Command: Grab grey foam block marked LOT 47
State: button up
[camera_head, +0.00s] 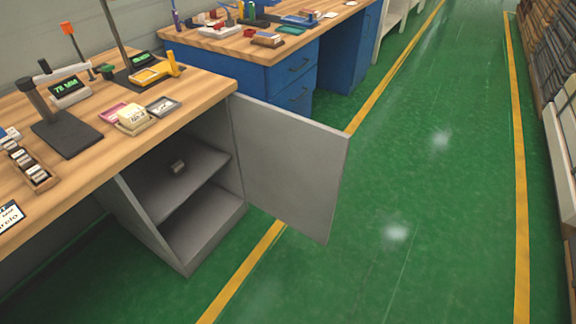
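A cream block (132,117) with a label sits on the near bench top, between a pink tray (112,113) and a dark grey tray (163,107). My gripper is not in view.
The cabinet door (290,165) stands wide open into the green aisle. The near wooden bench (100,145) holds a dark stand (62,125), a green-lit display (70,92) and a slotted rack (30,168). The aisle floor (420,200) is clear; loaded shelving (548,60) lines the right.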

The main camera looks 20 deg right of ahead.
aim_at(175, 167)
jog(key=i+l+z, duration=0.1)
jog(key=i+z, duration=0.6)
jog(key=z, duration=0.2)
jog(key=i+j+z, duration=0.15)
jog(key=i+z, duration=0.7)
jog(key=i, duration=0.45)
jog(key=i+u, duration=0.3)
jog(key=i, duration=0.45)
jog(key=i+u, duration=0.25)
jog(key=i, duration=0.45)
jog(key=i+l+z, duration=0.2)
jog(key=i, duration=1)
jog(key=u, duration=4.2)
